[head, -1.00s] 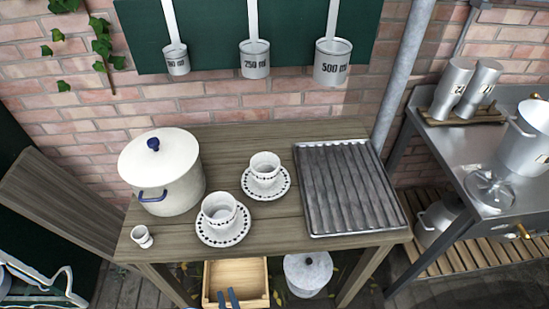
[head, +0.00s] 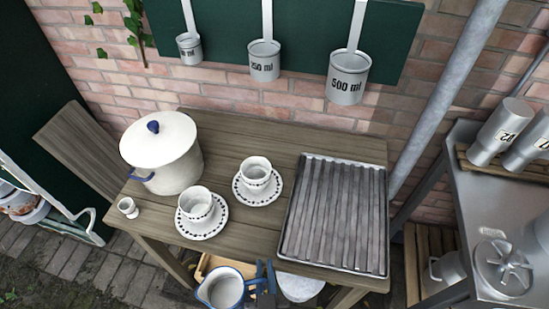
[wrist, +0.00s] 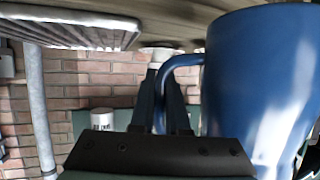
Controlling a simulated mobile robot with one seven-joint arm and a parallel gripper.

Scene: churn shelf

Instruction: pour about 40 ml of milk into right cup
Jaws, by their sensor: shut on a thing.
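The right cup (head: 256,171), white with a dark pattern, stands upright on its saucer (head: 265,198) mid-table. The left cup (head: 195,206) stands on its own saucer (head: 203,232), nearer the front edge. My gripper (head: 264,280) is at the table's front edge, shut on the handle of a blue jug (head: 222,291) with a pale inside. The jug looks roughly upright, in front of and below both cups. In the wrist view the jug (wrist: 262,85) fills the right side, with its handle between my fingers (wrist: 172,105). I cannot make out the milk level.
A lidded white pot (head: 163,160) and a small white cup (head: 128,208) stand on the left of the wooden table. A ridged metal tray (head: 333,215) covers the right. Measuring ladles (head: 349,78) hang behind. A wooden box (head: 206,262) sits below the front edge.

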